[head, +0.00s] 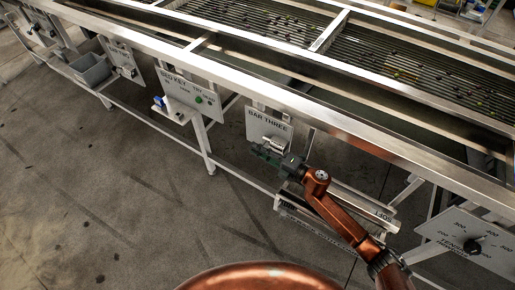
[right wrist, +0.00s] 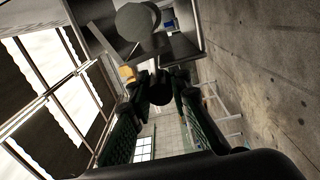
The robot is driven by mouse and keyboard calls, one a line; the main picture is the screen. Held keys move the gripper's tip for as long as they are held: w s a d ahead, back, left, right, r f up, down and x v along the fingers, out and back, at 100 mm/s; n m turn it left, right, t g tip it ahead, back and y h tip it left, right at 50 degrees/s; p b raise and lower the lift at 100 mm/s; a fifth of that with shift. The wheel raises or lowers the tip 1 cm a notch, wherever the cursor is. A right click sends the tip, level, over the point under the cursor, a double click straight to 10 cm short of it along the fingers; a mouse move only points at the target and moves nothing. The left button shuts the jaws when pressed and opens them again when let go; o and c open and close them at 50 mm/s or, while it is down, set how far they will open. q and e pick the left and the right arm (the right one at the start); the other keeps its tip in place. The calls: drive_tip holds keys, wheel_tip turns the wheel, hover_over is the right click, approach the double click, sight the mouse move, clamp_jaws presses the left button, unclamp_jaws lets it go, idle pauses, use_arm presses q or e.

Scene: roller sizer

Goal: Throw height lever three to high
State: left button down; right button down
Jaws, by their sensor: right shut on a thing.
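The plate marked BAR THREE (head: 268,126) hangs under the machine's near rail, with a silver cylinder (head: 276,143) low on its front. My right gripper (head: 266,153) is just below that cylinder, at the plate's lower edge. In the right wrist view its green fingers (right wrist: 160,100) close around a dark knob of height lever three (right wrist: 160,88). A round grey end (right wrist: 137,22) shows above the knob. The fingers hide most of the lever, and I cannot read its position marks. My left gripper is not in view.
A plate marked BED KEY (head: 187,92) hangs to the left, and a grey bin (head: 91,69) beyond it. A tension dial plate (head: 470,242) stands at the lower right. A labelled metal bar (head: 350,203) runs below my right arm. The concrete floor (head: 120,180) is clear.

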drive_tip(key=shift+f+n, duration=0.3)
drive_tip(key=shift+s, duration=0.1)
drive_tip(key=c, duration=1.8)
unclamp_jaws()
drive_tip(key=shift+r, duration=0.1)
drive_tip(key=shift+o, duration=0.2)
drive_tip(key=v, duration=1.2)
drive_tip(key=shift+c, duration=0.2)
